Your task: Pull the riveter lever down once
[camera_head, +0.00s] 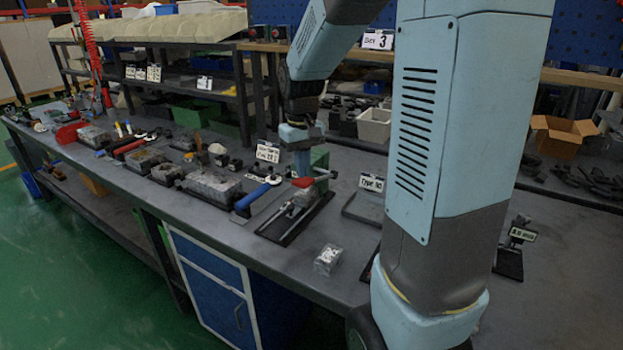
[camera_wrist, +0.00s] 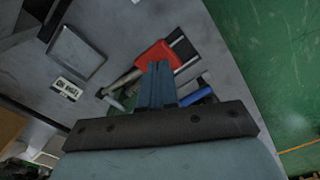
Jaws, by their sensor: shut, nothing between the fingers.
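The riveter stands on the bench on a dark base (camera_head: 296,220), with metal rods along it and a green body (camera_head: 319,158) behind. Its red lever part (camera_head: 303,182) is at the front of the green body; the wrist view shows a broad red piece (camera_wrist: 152,55) there. My gripper (camera_head: 302,174) points down, shut and empty, with its fingertips right at the red part. In the wrist view my gripper (camera_wrist: 158,66) overlaps the lower edge of the red piece. I cannot tell whether it touches. My fingers hide part of the riveter.
A blue-handled tool (camera_head: 252,197) lies just left of the riveter. A small clear block (camera_head: 327,259) sits near the bench's front edge. A flat grey tray (camera_head: 364,207) is to the right. Metal blocks (camera_head: 211,187) and other tools fill the bench further left.

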